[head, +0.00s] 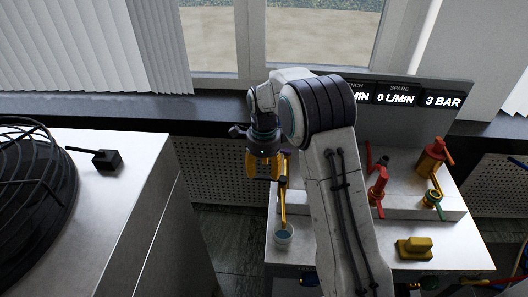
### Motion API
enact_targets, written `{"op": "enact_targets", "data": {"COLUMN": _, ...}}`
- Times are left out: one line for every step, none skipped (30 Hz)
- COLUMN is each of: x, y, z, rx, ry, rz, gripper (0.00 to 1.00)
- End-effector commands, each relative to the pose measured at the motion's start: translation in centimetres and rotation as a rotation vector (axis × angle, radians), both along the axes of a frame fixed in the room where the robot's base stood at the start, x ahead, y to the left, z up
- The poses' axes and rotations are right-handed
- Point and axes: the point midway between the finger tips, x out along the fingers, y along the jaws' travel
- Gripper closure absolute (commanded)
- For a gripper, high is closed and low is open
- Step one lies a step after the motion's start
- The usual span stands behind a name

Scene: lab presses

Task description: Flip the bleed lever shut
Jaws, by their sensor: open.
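My gripper (262,167), with yellow fingers, points down left of a yellow pipe (283,205) at the left end of the bench. The fingers are open with nothing visible between them. A small purple part (287,153) shows just right of the fingers, near the pipe's top; it may be the bleed lever, but I cannot tell its position. The pipe runs down to a small cup (283,235) with bluish contents. Whether the gripper touches the pipe or the purple part is not clear. My arm hides the middle of the bench.
A red valve (378,185), an orange valve (433,157) and a green-ringed fitting (432,199) stand right of my arm. A yellow block (414,248) sits in front. A display panel (400,99) stands behind. A white cabinet (120,200) with a black fan guard is at left.

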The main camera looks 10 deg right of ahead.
Motion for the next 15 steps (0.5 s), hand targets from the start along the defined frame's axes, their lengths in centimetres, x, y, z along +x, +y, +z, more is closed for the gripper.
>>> {"op": "enact_targets", "data": {"x": 0.1, "y": 0.0, "z": 1.0, "rx": 0.001, "ry": -0.004, "rz": 0.000, "gripper": 0.50}}
{"op": "enact_targets", "data": {"x": 0.1, "y": 0.0, "z": 1.5, "rx": 0.000, "ry": -0.005, "rz": 0.000, "gripper": 0.50}}
{"op": "enact_targets", "data": {"x": 0.1, "y": 0.0, "z": 2.3, "rx": 0.001, "ry": -0.004, "rz": 0.000, "gripper": 0.50}}
{"op": "enact_targets", "data": {"x": 0.1, "y": 0.0, "z": 2.8, "rx": 0.001, "ry": -0.004, "rz": 0.000, "gripper": 0.50}}
{"op": "enact_targets", "data": {"x": 0.1, "y": 0.0, "z": 3.3, "rx": 0.000, "ry": -0.003, "rz": 0.000, "gripper": 0.50}}
{"op": "enact_targets", "data": {"x": 0.1, "y": 0.0, "z": 3.9, "rx": 0.001, "ry": -0.004, "rz": 0.000, "gripper": 0.50}}
{"op": "enact_targets", "data": {"x": 0.1, "y": 0.0, "z": 4.4, "rx": 0.000, "ry": -0.003, "rz": 0.000, "gripper": 0.50}}
{"op": "enact_targets", "data": {"x": 0.1, "y": 0.0, "z": 4.9, "rx": 0.000, "ry": -0.003, "rz": -0.001, "gripper": 0.50}}
{"op": "enact_targets", "data": {"x": 0.1, "y": 0.0, "z": 5.4, "rx": 0.000, "ry": -0.003, "rz": -0.001, "gripper": 0.50}}
{"op": "enact_targets", "data": {"x": 0.1, "y": 0.0, "z": 5.8, "rx": 0.000, "ry": -0.002, "rz": -0.001, "gripper": 0.50}}
{"op": "enact_targets", "data": {"x": 0.1, "y": 0.0, "z": 6.2, "rx": 0.000, "ry": -0.001, "rz": -0.001, "gripper": 0.50}}
{"op": "enact_targets", "data": {"x": 0.1, "y": 0.0, "z": 6.6, "rx": 0.000, "ry": -0.002, "rz": -0.001, "gripper": 0.50}}
{"op": "enact_targets", "data": {"x": 0.1, "y": 0.0, "z": 6.9, "rx": 0.001, "ry": -0.001, "rz": -0.001, "gripper": 0.50}}
{"op": "enact_targets", "data": {"x": 0.1, "y": 0.0, "z": 7.2, "rx": 0.000, "ry": -0.001, "rz": -0.001, "gripper": 0.50}}
{"op": "enact_targets", "data": {"x": 0.1, "y": 0.0, "z": 7.6, "rx": 0.000, "ry": -0.001, "rz": -0.001, "gripper": 0.50}}
